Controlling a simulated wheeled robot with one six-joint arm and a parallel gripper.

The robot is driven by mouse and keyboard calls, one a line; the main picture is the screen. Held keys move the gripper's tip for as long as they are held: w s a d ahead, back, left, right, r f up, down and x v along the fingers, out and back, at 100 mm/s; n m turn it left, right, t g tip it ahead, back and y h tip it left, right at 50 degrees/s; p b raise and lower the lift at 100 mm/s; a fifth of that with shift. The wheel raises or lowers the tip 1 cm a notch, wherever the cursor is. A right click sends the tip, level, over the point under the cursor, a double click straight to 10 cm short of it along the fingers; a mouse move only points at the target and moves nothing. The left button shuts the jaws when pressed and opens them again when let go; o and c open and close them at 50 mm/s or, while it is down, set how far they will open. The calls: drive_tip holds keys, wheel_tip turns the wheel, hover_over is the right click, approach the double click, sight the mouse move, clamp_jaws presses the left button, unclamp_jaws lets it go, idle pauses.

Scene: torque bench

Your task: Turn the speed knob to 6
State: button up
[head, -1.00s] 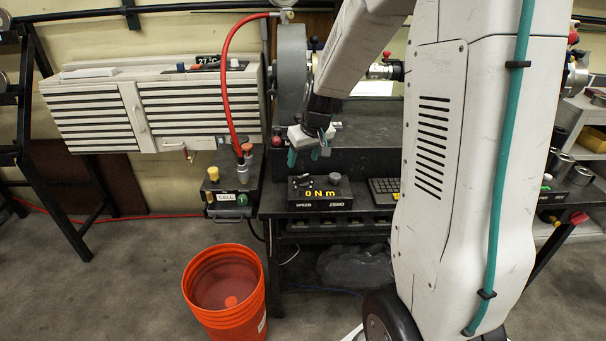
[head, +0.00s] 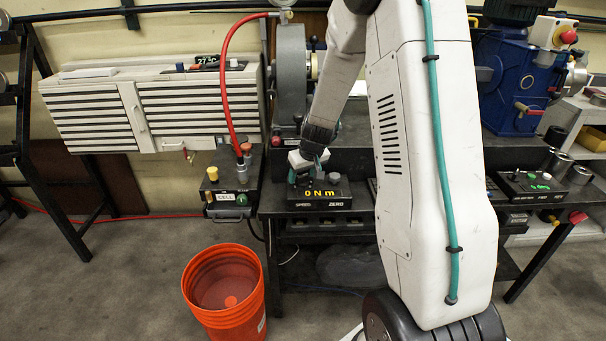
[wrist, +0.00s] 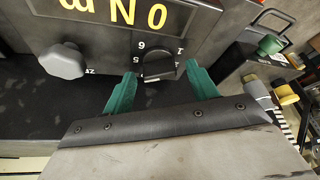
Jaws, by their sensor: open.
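The control box (head: 320,197) stands at the bench's front edge, its yellow display reading 0 N m above the labels SPEED and ZERO. In the wrist view the box appears upside down. The dark speed knob (wrist: 160,68) sits there beside printed numbers, among them 5 and 6. Which number it points at is unclear. My gripper (wrist: 161,73) is open, its green fingers on either side of the knob, with no clear contact. In the head view my gripper (head: 305,177) is at the box's left side and hides the speed knob.
The grey zero knob (wrist: 62,60) is beside the speed knob on the same box; it also shows in the head view (head: 334,178). An orange bucket (head: 225,290) is on the floor in front.

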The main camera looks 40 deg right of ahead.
drive_tip(key=c, duration=1)
drive_tip(key=shift+m, duration=0.3)
drive_tip(key=m+h, duration=0.1)
drive_tip(key=m, duration=0.1)
drive_tip(key=m+h, duration=0.1)
drive_tip(key=m, duration=0.2)
drive_tip(key=shift+w+a+g, duration=0.1)
drive_tip(key=shift+a+g, duration=0.1)
drive_tip(key=shift+g, duration=0.2)
drive_tip(key=m+g, duration=0.1)
drive_tip(key=m, duration=0.2)
drive_tip(key=m+h, duration=0.1)
drive_tip(key=m, duration=0.2)
drive_tip(key=shift+w+m+g+h, duration=0.1)
drive_tip(key=shift+m+g+h, duration=0.2)
drive_tip(key=shift+g, duration=0.1)
drive_tip(key=o, duration=1)
